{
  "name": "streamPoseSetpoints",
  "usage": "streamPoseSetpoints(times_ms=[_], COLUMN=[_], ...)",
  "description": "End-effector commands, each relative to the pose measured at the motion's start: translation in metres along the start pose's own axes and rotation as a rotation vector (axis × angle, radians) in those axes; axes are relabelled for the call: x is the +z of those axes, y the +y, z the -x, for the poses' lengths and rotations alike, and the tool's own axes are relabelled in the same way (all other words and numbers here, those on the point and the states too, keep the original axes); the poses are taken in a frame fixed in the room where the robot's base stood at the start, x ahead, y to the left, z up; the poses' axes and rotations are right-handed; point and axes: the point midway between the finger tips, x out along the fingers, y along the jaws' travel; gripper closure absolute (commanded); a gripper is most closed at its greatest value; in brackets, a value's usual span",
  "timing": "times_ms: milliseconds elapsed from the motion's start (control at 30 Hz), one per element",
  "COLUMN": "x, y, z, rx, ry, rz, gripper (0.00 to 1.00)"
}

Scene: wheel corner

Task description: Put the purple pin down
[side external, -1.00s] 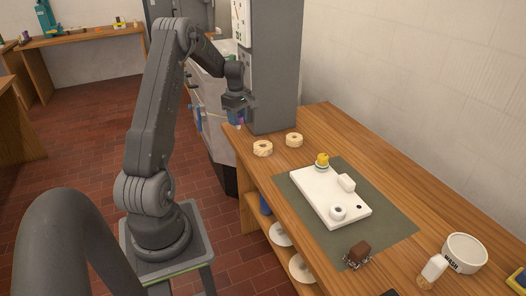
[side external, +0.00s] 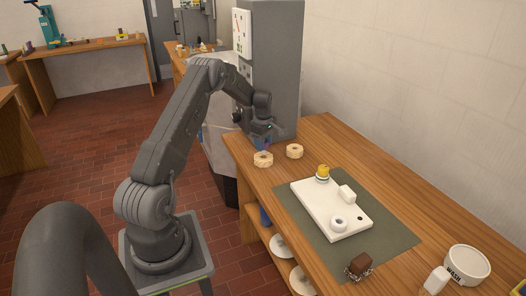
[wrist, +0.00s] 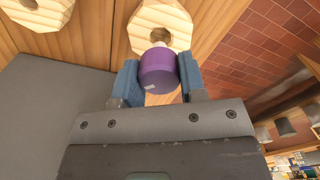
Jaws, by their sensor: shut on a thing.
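The purple pin (wrist: 159,72) is a short purple cylinder with a small pale label and a pale tip. My gripper (wrist: 158,80) is shut on it, with a blue finger on either side. In the side view my gripper (side external: 263,141) hangs low over the bench's far left end, and the pin is too small to make out clearly. In the wrist view a pale wooden ring with a central hole (wrist: 143,28) lies just beyond the pin's tip. I cannot tell whether the tip touches it.
Two wooden rings, a nearer one (side external: 263,160) and a farther one (side external: 294,151), sit on the bench (side external: 325,135). A grey cabinet (side external: 285,60) stands close behind my gripper. A white board (side external: 316,207) on a green mat (side external: 395,238) carries several small things. A white bowl (side external: 467,266) is at right.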

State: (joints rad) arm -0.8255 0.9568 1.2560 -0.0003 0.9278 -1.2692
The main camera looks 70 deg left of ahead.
Motion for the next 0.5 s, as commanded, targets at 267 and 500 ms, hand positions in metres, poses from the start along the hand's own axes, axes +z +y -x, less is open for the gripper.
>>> streamPoseSetpoints(times_ms=[267, 500], x=[0.000, 0.000], y=[-0.001, 0.000], z=[-0.035, -0.035], rx=[0.000, 0.001], ry=[-0.001, 0.000], rz=[0.000, -0.001], gripper=[1.00, 1.00])
